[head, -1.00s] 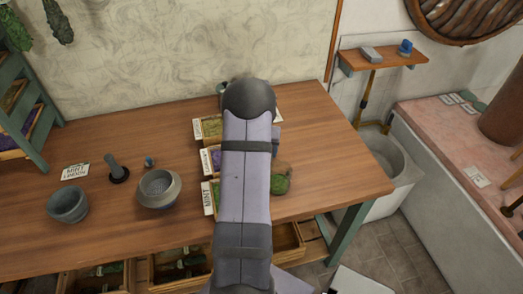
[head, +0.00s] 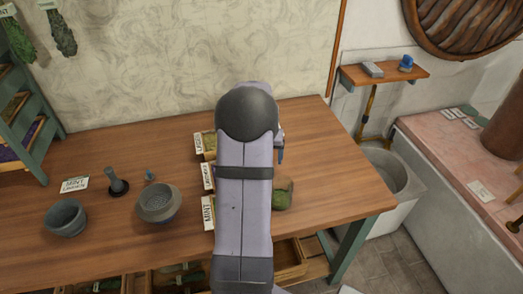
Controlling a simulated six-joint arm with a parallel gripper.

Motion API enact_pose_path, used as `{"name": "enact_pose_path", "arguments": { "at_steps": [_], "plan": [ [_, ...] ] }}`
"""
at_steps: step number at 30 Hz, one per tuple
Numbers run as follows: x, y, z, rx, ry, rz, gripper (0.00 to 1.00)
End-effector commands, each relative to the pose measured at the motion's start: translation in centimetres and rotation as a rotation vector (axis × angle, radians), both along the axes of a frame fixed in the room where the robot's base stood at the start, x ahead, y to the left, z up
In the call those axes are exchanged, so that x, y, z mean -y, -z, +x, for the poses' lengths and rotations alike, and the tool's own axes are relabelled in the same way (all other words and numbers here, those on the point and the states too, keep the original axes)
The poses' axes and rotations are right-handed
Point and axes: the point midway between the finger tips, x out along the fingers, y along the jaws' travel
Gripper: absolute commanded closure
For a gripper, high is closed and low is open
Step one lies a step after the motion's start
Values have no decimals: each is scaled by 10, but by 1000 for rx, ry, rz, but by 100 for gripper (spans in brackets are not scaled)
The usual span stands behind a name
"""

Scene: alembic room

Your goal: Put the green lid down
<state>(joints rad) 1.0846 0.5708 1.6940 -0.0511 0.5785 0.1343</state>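I cannot make out the green lid for certain; my own arm covers the middle of the table. A small grey-blue part of my gripper (head: 281,150) shows at the right edge of the arm, above the table. Its fingertips and anything between them are hidden. A rounded brown and green thing (head: 282,194), perhaps a jar or bowl, stands just right of the arm, partly hidden by it. Herb trays (head: 207,145) stand left of the arm, with labels at their left ends; the front label reads MINT.
A grey bowl (head: 66,217), a mortar-like bowl (head: 158,203), an upright pestle (head: 116,183), a small blue-topped thing (head: 150,174) and a mint card (head: 74,184) stand on the left. The wooden table (head: 335,180) is bare at right. Open drawers show below the front edge.

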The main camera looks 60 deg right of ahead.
Motion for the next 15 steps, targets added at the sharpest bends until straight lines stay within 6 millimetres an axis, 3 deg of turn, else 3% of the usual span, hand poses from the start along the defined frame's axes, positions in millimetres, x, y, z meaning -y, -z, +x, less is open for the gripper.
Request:
{"name": "enact_pose_path", "arguments": {
  "at_steps": [6, 15],
  "plan": [
    [-8, -33, -3, 3, -1, -4, 17],
    [-14, -51, -6, 0, -1, -1, 17]
  ]
}}
